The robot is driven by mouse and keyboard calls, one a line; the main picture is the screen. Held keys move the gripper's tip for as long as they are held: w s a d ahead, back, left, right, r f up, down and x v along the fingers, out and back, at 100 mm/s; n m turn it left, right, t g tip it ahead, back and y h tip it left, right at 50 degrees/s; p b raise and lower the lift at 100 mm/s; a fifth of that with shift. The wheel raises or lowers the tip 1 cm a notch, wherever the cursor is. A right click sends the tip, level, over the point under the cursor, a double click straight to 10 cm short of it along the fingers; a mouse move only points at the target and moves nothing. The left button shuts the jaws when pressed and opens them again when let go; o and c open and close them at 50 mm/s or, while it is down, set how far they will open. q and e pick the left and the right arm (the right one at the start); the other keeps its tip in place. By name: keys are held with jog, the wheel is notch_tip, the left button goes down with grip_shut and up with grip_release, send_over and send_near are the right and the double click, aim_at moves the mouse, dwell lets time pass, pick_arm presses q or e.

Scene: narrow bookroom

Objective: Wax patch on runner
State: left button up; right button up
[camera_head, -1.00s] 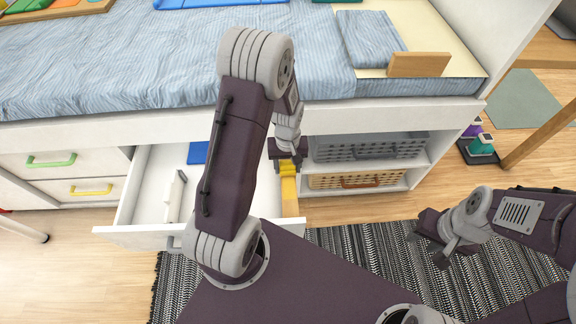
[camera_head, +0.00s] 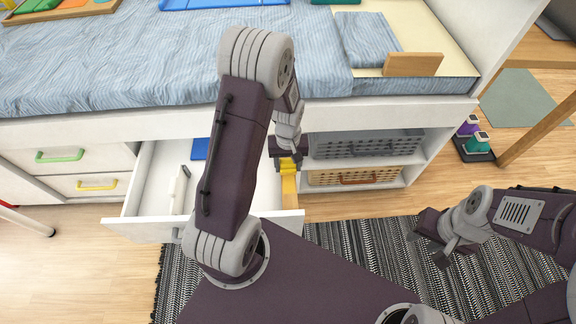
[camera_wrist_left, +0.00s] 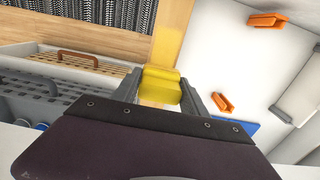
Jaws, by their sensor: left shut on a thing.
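A drawer (camera_head: 150,207) stands open below the bed. A pale wooden runner (camera_head: 289,187) lies along its right side; in the left wrist view the runner (camera_wrist_left: 172,35) looks yellow-tan. My left gripper (camera_head: 287,158) is over the runner, shut on a yellow wax block (camera_head: 288,166). The left wrist view shows the block (camera_wrist_left: 160,86) between the fingers, at the runner; whether it touches is unclear. I cannot make out a separate wax patch. My right gripper (camera_head: 427,247) is open and empty above the striped rug.
The drawer holds a white object (camera_head: 180,188) and a blue item (camera_head: 200,148); the left wrist view also shows orange pieces (camera_wrist_left: 266,20). Grey (camera_head: 370,143) and tan baskets (camera_head: 355,177) sit on shelves to the right. The bed (camera_head: 150,60) overhangs the drawer.

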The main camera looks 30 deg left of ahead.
aim_at(288, 161)
pick_arm(q)
jog(key=shift+r+p, duration=2.6)
jog(key=shift+r, duration=0.25)
jog(key=shift+f, duration=0.1)
